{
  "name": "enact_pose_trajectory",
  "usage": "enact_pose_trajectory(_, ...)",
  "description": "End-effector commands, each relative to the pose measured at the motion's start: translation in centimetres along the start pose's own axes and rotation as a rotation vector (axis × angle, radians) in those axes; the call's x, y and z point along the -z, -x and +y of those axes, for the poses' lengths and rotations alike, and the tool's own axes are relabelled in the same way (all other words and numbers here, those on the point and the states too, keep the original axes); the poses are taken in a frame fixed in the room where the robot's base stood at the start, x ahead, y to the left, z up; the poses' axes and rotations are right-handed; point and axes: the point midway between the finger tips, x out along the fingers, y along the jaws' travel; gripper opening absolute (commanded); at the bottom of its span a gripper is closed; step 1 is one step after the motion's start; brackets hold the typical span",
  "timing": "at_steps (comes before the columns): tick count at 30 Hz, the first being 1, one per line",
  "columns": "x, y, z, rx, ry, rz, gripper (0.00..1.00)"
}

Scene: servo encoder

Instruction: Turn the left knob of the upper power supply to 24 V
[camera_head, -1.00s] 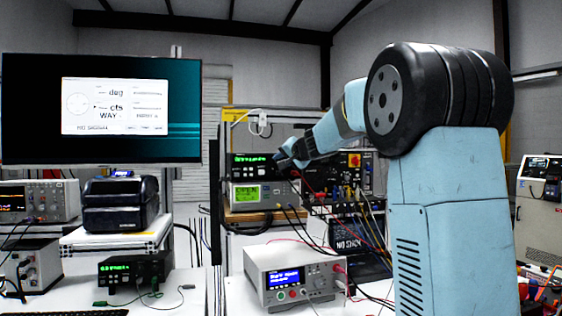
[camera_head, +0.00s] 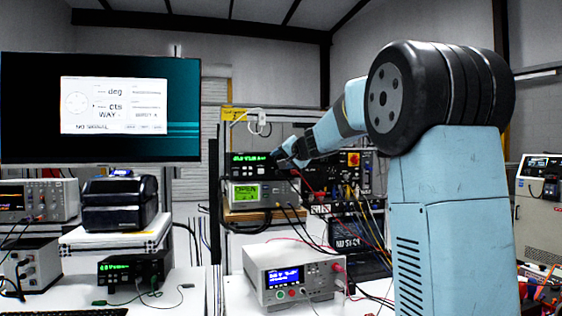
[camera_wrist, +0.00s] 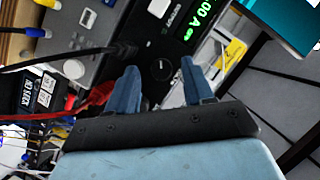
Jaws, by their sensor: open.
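The upper power supply (camera_head: 247,166) is a black box with a green display in the head view. It sits on top of a grey unit with a green screen. In the wrist view its black front (camera_wrist: 165,45) shows tilted, with part of the green readout at the top. A round black knob (camera_wrist: 162,69) lies between the two blue fingers of my gripper (camera_wrist: 158,78). The fingers are open, with a gap on each side of the knob. In the head view my gripper (camera_head: 279,154) is at the right end of this supply. The full voltage reading is not legible.
The grey unit (camera_head: 250,195) is directly below. Red and black cables (camera_wrist: 100,95) run beside the fingers in the wrist view. A white bench supply (camera_head: 290,277) stands lower on the table. A large monitor (camera_head: 100,150) is at the left.

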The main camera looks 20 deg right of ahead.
Motion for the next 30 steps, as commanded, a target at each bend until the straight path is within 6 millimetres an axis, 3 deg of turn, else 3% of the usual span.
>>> enact_pose_trajectory(5, 0.1, 2.1, 0.0, 0.0, 0.0, 0.003, 0.52)
enact_pose_trajectory(21, 0.0, 11.7, 0.1, -0.001, 0.001, 0.001, 0.52)
enact_pose_trajectory(30, -0.1, 13.4, 0.2, -0.002, 0.0, -0.001, 0.52)
